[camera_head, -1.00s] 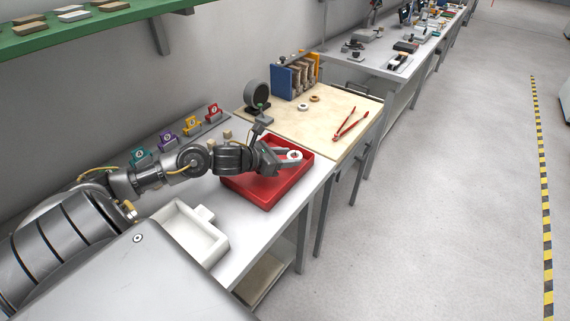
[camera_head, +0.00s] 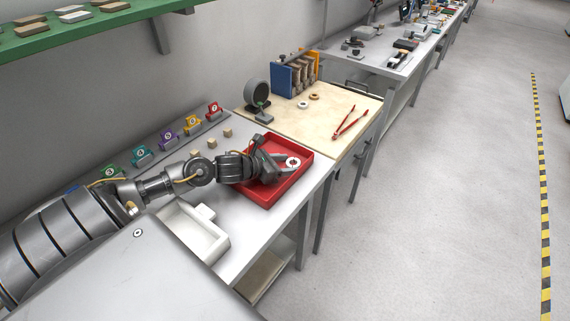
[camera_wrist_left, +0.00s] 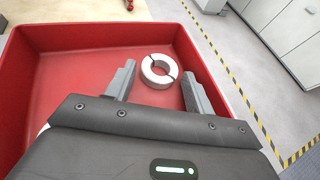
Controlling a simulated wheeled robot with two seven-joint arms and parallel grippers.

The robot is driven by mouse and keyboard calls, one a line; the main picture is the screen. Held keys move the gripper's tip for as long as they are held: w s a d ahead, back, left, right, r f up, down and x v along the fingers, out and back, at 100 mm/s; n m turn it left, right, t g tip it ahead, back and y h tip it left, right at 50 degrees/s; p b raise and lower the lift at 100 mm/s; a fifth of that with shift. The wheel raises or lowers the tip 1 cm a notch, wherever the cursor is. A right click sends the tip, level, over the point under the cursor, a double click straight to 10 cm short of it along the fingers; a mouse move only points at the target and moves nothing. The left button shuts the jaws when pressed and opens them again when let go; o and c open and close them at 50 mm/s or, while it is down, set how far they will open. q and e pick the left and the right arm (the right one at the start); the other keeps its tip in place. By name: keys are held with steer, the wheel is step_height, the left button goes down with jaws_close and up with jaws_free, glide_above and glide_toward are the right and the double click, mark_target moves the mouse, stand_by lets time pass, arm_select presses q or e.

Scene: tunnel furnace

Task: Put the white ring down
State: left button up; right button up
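The white ring (camera_head: 293,162) is in the red tray (camera_head: 250,193), near its far right corner. In the left wrist view the ring (camera_wrist_left: 159,71) shows thin dark split lines and appears to lie flat on the tray floor. My left gripper (camera_head: 285,164) reaches over the tray from the left. In the wrist view its two fingers (camera_wrist_left: 158,78) stand apart on either side of the ring, with a gap at each side. Whether the fingertips touch the tray floor cannot be told. My right gripper is not in view.
The tray walls (camera_wrist_left: 75,38) rise around the fingers. A white box (camera_head: 190,232) stands in front, and small tan blocks (camera_head: 211,143) and numbered coloured holders (camera_head: 166,137) stand behind. The wooden table (camera_head: 340,98) beyond holds red tongs (camera_head: 350,123), two small rings and a round grey device (camera_head: 257,93).

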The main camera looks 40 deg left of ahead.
arm_select(q)
steer(key=shift+r, duration=0.15)
steer(key=shift+s+a, duration=0.15)
steer(key=shift+s, duration=0.05)
steer(key=v, duration=0.9)
steer(key=shift+s+r+b, duration=0.1)
steer(key=shift+s+b, duration=0.2)
steer(key=shift+s, duration=0.05)
steer(key=shift+v, duration=0.9)
steer(key=shift+a+r, duration=0.1)
steer(key=shift+r, duration=0.05)
steer(key=shift+w, duration=0.2)
